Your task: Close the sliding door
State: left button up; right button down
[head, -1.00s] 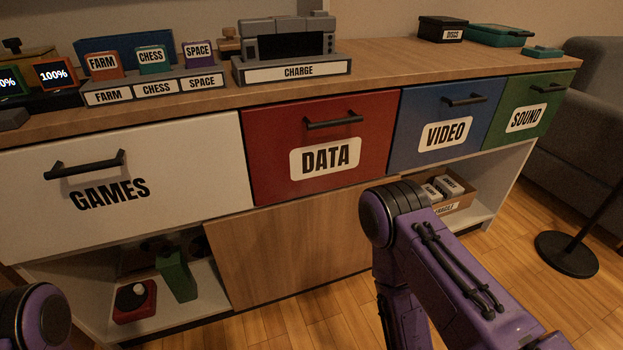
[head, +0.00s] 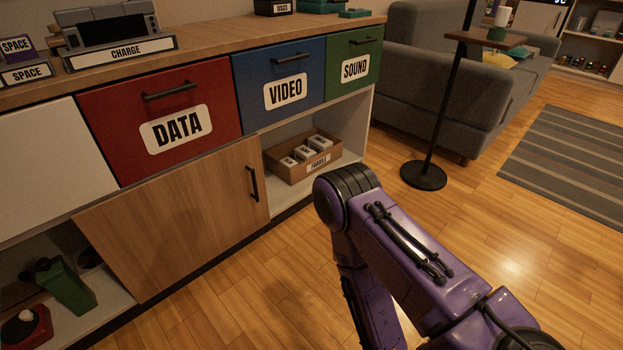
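The sliding door (head: 178,218) is a plain wood panel in the lower part of the cabinet. It covers the middle of the lower shelf, below the red DATA drawer (head: 160,125). Its black vertical handle (head: 253,184) is near its right edge. The lower shelf is open on both sides of the door. My purple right arm rises in front of the cabinet at the lower middle; its gripper is out of view below the frame. My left gripper is not in view.
A cardboard box (head: 328,163) with white packs stands in the right opening. A green item (head: 68,287) and a red item (head: 28,328) are in the left opening. A black stand base (head: 423,175) and a grey sofa (head: 440,100) are at right. The wood floor in front is clear.

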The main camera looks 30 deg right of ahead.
aim_at(153, 234)
jog(key=z, duration=1.6)
jog(key=i, duration=1.1)
jog(key=u, duration=1.9)
